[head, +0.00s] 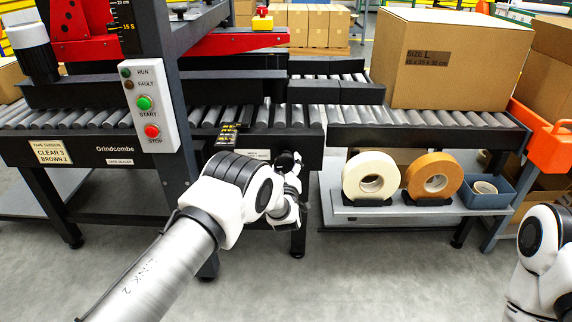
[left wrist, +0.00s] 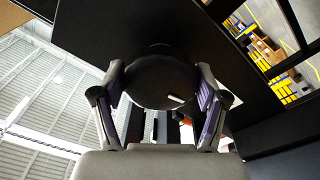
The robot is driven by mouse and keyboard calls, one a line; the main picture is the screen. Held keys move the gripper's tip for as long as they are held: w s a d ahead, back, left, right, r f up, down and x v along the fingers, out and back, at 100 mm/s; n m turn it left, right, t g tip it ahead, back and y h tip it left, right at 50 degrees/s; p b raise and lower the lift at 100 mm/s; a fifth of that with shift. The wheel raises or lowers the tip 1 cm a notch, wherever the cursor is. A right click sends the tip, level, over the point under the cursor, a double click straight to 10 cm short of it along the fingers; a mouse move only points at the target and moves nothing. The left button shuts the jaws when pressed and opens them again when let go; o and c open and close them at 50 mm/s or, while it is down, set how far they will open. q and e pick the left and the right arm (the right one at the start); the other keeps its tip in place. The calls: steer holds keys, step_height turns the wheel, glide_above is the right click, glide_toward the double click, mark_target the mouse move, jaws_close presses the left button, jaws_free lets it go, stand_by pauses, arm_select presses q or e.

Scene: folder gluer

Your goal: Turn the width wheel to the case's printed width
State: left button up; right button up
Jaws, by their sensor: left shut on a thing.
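The width wheel is a round black knob (left wrist: 160,80) with a small white mark, close up in the left wrist view. My left gripper (left wrist: 160,98) is shut on it, one finger on each side. In the head view my left gripper (head: 290,172) is at the front of the machine, largely hidden by my arm, so the wheel barely shows there. My right gripper is out of view.
A control box (head: 148,104) with green START and red STOP buttons is on the post left of my arm. A shelf (head: 345,211) with white and tan tape rolls stands right of the gripper. Grey floor in front is clear.

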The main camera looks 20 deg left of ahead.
arm_select(q)
steer(key=n+p, duration=0.1)
steer(key=n, duration=0.4)
steer(key=shift+n, duration=0.4)
steer(key=shift+n+g+y+p, duration=0.3)
steer(key=shift+n+p, duration=0.05)
steer(key=shift+n, duration=1.95)
steer(key=o, duration=1.2)
steer(key=v, duration=1.2)
